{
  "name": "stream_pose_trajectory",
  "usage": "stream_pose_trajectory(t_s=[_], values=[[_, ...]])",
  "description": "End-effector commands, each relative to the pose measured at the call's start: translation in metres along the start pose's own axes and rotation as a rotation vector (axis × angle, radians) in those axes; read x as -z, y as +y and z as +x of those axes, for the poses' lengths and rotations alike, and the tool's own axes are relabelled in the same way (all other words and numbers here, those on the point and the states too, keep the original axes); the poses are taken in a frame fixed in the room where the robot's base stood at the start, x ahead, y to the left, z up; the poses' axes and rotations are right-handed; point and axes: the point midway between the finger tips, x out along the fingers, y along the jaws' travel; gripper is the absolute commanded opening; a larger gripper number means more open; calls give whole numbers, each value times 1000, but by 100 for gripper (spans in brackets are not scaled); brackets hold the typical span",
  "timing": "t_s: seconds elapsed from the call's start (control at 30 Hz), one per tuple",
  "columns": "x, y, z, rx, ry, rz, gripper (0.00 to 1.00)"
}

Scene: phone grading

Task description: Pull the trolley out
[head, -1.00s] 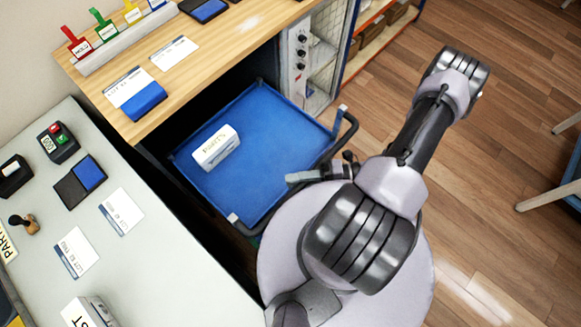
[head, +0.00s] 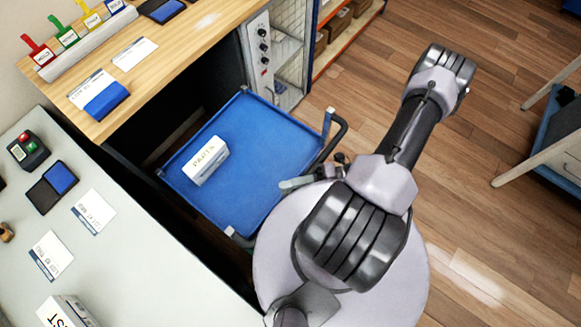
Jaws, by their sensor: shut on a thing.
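The trolley (head: 245,145) has a blue deck and a dark tubular handle (head: 338,133) at its right side. It stands partly out from under the wooden bench, with its back still close to the dark space there. A white box marked PARTS (head: 207,161) stands on the deck. My gripper (head: 322,172) is at the handle, shut on it. My arm hides part of the handle and most of the jaws.
The wooden bench (head: 165,25) is behind the trolley, and a grey table (head: 130,260) is close on its left. A control panel and mesh cabinet (head: 287,75) stand behind right. Wooden floor (head: 450,200) is open to the right. A table with pale legs (head: 530,150) is at the far right.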

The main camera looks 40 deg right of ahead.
Motion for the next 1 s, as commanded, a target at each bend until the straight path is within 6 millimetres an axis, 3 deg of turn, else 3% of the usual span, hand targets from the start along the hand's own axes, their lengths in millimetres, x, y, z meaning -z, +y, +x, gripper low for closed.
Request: stream_pose_trajectory(t_s=[0.1, 0.13, 0.2, 0.23, 0.73, 0.87, 1.0], values=[[-1, 0, 0, 1, -1, -1, 0], [-1, 0, 0, 1, -1, -1, 26], [-1, 0, 0, 0, -1, -1, 40], [-1, 0, 0, 0, -1, -1, 41], [-1, 1, -5, 0, -3, -1, 41], [-1, 1, -27, 1, -6, -3, 41], [-1, 1, -62, 2, -6, -1, 41]])
